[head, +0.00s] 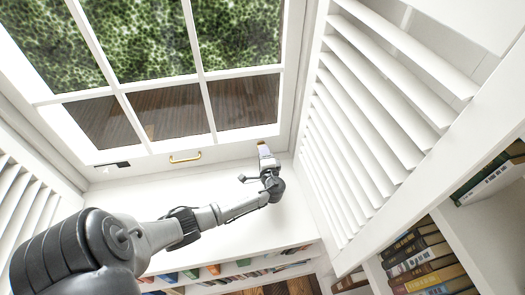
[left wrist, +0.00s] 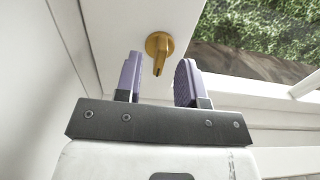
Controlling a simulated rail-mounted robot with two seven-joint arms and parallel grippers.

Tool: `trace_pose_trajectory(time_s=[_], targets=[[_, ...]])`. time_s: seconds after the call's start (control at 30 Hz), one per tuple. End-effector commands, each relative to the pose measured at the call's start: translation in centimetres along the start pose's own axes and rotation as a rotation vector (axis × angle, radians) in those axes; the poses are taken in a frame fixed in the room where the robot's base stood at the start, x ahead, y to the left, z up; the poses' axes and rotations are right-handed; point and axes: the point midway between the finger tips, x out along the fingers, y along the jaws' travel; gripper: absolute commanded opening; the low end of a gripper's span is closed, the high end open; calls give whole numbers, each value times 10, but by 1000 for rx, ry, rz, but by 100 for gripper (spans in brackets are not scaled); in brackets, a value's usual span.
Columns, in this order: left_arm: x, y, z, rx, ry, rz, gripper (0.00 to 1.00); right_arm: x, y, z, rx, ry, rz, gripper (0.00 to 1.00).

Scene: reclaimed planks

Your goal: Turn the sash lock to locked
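A brass fitting that looks like the sash lock (left wrist: 159,50) shows in the left wrist view. It has a round base on a white frame member and a short lever pointing toward the lower part of the picture. My left gripper (left wrist: 158,82) is open, with its two purple-grey fingers apart on either side of the lever's line. The lever appears just beyond the fingertips, and I see no contact. In the head view my left gripper (head: 263,146) is at the lower right of the window, largely covering the fitting. My right gripper is not in view.
The paned window (head: 165,75) has a brass pull handle (head: 186,158) and a black fitting (head: 112,164) along its lower edge. White louvred shutters (head: 370,110) stand close to the right of my left gripper. Bookshelves (head: 425,262) are below. The white panel under the window is clear.

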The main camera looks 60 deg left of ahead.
Motion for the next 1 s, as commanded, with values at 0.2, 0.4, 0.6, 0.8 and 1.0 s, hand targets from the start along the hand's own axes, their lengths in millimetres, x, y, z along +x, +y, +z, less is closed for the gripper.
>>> trace_pose_trajectory(time_s=[0.2,0.4,0.6,0.8,1.0], targets=[[18,0,0,0,0,0,36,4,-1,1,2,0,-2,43],[22,0,0,0,-1,1,36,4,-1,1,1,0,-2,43],[22,0,0,0,0,1,36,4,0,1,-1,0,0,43],[22,0,0,0,0,1,19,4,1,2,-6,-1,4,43],[22,0,0,0,0,1,0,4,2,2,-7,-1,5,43]])
